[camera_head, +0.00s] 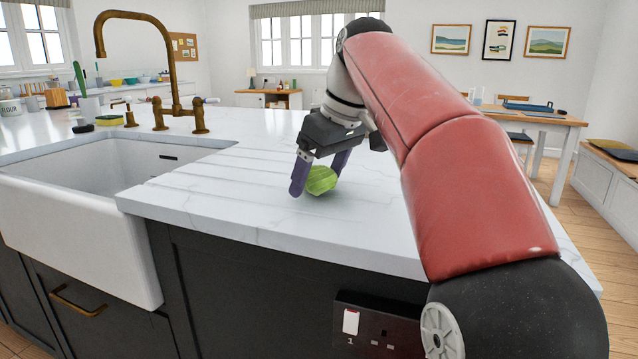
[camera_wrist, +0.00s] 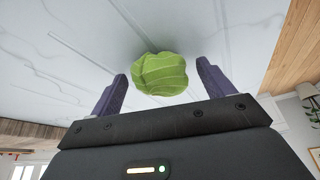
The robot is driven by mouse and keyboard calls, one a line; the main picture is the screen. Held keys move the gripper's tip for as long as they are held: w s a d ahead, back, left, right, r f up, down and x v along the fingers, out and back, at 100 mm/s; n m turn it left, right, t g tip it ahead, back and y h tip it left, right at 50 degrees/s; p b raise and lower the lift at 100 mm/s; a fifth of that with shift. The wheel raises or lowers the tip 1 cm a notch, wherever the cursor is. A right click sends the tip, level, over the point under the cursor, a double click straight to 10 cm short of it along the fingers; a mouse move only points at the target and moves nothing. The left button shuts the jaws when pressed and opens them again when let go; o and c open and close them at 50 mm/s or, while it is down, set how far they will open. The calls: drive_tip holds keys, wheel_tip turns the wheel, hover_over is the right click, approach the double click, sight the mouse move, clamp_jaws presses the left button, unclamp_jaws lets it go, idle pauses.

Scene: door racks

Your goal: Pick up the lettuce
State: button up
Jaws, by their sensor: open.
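The green lettuce (camera_head: 321,180) rests on the white marble worktop (camera_head: 250,210), to the right of the sink. My gripper (camera_head: 318,180) is pointed down over it, with its purple fingers low near the worktop. In the head view the left finger stands beside the lettuce and the other finger is partly behind it. In the wrist view the lettuce (camera_wrist: 160,74) shows between the two finger tips of my gripper (camera_wrist: 160,80), with a gap on each side. The gripper is open and holds nothing.
A white sink (camera_head: 80,200) with a brass tap (camera_head: 172,100) is at the left. A yellow sponge (camera_head: 109,120) and a green brush (camera_head: 80,85) are behind it. The worktop around the lettuce is clear. A wooden dining table (camera_head: 545,120) stands at the back right.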

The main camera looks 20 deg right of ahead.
drive_tip(key=c, duration=1.1)
drive_tip(key=shift+o, duration=0.2)
drive_tip(key=shift+r, duration=0.15)
